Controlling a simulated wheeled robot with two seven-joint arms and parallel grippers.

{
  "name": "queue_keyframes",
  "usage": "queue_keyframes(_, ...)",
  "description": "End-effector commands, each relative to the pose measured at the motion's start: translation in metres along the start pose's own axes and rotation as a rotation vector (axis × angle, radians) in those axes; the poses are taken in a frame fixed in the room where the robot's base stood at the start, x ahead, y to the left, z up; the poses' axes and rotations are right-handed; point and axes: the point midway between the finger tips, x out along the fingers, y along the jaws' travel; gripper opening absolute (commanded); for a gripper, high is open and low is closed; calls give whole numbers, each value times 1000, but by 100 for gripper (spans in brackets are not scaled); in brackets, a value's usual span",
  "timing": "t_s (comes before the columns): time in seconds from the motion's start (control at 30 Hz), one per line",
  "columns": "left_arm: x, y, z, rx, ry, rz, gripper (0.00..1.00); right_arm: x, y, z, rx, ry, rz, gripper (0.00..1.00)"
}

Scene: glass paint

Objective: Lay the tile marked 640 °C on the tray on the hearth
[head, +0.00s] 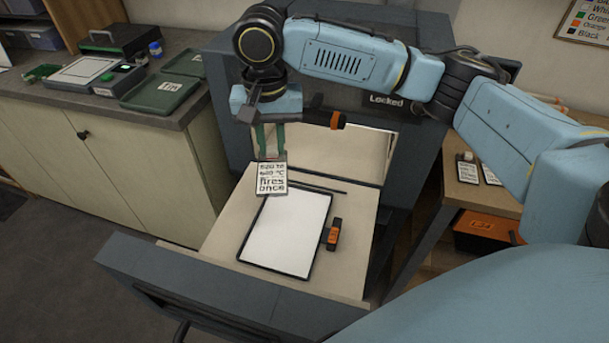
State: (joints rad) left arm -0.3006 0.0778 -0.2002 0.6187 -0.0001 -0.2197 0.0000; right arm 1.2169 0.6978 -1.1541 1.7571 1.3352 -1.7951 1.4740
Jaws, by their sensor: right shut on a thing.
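My right gripper (268,148) is shut on a small pale tile (272,180) by its top end. The tile's black print reads roughly "520 to 640 °C fires once"; the first line is hard to read. The tile hangs over the far left corner of the tray (307,262). I cannot tell whether it touches the tray. The tray is a flat white rectangle with a dark rim, lying on the beige hearth (217,235) in front of the kiln opening. Its white face is otherwise bare. My left gripper is not in view.
The grey kiln (420,155) stands behind, with a "Locked" display. A black and orange block (334,235) sits at the tray's right edge. More tiles (467,170) lie on the right-hand table. Green trays (160,95) stand on the left counter. A grey panel (200,285) borders the hearth's front.

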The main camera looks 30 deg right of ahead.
Motion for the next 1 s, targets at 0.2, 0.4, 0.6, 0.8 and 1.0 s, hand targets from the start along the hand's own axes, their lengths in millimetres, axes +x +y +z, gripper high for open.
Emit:
queue_keyframes(0.2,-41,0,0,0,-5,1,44,81,12,-9,214,-10,6,0)
queue_keyframes(0.4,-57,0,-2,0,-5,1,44,134,30,-5,317,-3,4,0)
queue_keyframes(0.6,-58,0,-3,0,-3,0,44,154,37,-3,345,2,-1,0)
queue_keyframes(0.8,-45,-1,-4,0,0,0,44,165,37,-3,344,3,-1,0)
queue_keyframes(1.0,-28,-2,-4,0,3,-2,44,178,37,-3,343,2,0,0)
